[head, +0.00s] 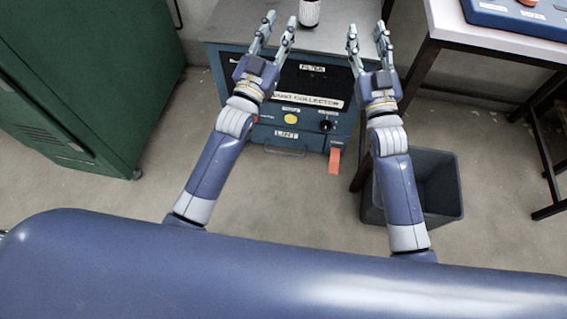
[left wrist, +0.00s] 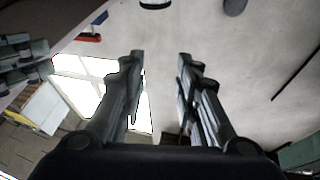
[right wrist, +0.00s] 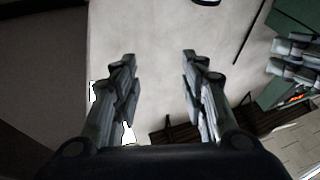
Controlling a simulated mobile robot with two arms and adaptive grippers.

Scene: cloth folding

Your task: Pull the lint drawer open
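The lint drawer (head: 286,135) is the low part of the blue dust collector, marked LINT, with a thin wire handle (head: 285,152) below the label. It looks shut. My left gripper (head: 279,27) is open and empty, above and in front of the upper left of the dust collector (head: 345,112). It shows open in the left wrist view (left wrist: 161,58). My right gripper (head: 369,37) is open and empty near the upper right of the cabinet, and shows open in the right wrist view (right wrist: 158,58). Both are well above the drawer handle.
A dark grey bin (head: 448,188) stands to the right on the floor. A green cabinet (head: 85,80) is at left, a table (head: 500,44) at right. The floor before the drawer is clear.

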